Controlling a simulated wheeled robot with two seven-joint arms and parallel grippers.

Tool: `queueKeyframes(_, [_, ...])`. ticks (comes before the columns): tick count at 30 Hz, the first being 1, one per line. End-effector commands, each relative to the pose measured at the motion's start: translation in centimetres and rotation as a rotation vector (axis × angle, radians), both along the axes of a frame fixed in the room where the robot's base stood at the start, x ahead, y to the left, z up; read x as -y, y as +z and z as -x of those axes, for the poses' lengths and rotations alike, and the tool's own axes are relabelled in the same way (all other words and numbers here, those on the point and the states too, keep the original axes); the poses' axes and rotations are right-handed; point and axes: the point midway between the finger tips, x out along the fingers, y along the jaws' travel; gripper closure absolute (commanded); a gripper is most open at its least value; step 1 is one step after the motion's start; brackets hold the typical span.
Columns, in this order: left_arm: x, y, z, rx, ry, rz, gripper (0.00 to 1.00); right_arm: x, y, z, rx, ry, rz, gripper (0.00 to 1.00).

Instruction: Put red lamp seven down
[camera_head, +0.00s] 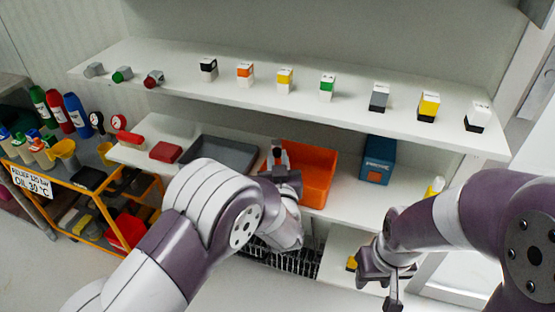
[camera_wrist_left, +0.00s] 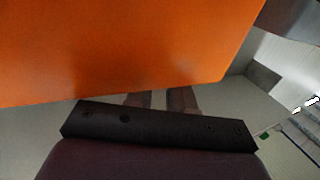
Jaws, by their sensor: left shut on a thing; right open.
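My left gripper (camera_head: 277,160) is at the near left part of the orange bin (camera_head: 318,172) on the lower shelf. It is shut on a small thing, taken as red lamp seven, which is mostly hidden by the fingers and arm. In the left wrist view the orange bin wall (camera_wrist_left: 130,45) fills the top, and the finger tips (camera_wrist_left: 160,100) pass out of sight beneath it; the held thing does not show there. My right gripper (camera_head: 380,284) is open and empty, low at the right in front of the shelf.
A grey tray (camera_head: 222,152) is left of the bin, a blue box (camera_head: 377,160) right of it. The upper shelf (camera_head: 300,102) holds several two-coloured blocks and small grey, green and red lamp-like parts (camera_head: 153,79). An orange cart (camera_head: 85,178) with bottles stands at left.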

Motion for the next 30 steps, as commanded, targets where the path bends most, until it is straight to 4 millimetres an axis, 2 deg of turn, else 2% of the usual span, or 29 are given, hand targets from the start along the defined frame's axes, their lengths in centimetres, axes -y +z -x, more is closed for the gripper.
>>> queueKeyframes(3, [0.0, -0.2, 0.0, 0.0, 0.0, 0.0, 1.0, 0.0, -0.1, 0.0, 0.0, 0.0, 0.0, 0.57])
queueKeyframes(4, [0.0, -0.2, 0.0, 0.0, 0.0, 0.0, 0.74, 0.0, -0.1, 0.0, 0.0, 0.0, 0.0, 0.57])
queueKeyframes(6, [0.0, -0.2, 0.0, -0.001, 0.0, -0.001, 0.52, 0.0, -0.1, 0.0, 0.0, 0.0, 0.0, 0.57])
queueKeyframes(14, [0.0, -0.2, 0.0, -0.002, 0.0, -0.001, 0.52, 0.0, -0.1, 0.0, 0.0, 0.0, 0.0, 0.57])
queueKeyframes(16, [0.0, 0.4, 0.0, -0.001, 0.0, -0.001, 0.52, 0.0, 0.4, 0.0, 0.0, 0.0, 0.0, 0.57])
queueKeyframes(18, [0.0, 1.8, 0.0, 0.0, 0.0, 0.0, 0.52, 0.0, 1.5, 0.0, 0.0, 0.0, 0.0, 0.57])
queueKeyframes(20, [0.3, 1.1, 1.5, -0.004, -0.005, -0.003, 0.52, 0.0, 1.1, 0.0, 0.001, 0.0, 0.0, 0.57])
queueKeyframes(27, [0.8, 1.1, 8.1, -0.002, -0.006, -0.002, 0.52, 0.0, 1.6, 0.0, 0.0, 0.0, 0.0, 0.57])
queueKeyframes(30, [0.9, 1.1, 10.2, -0.002, -0.004, -0.002, 0.52, 0.0, 1.7, 0.0, 0.0, 0.0, 0.0, 0.57])
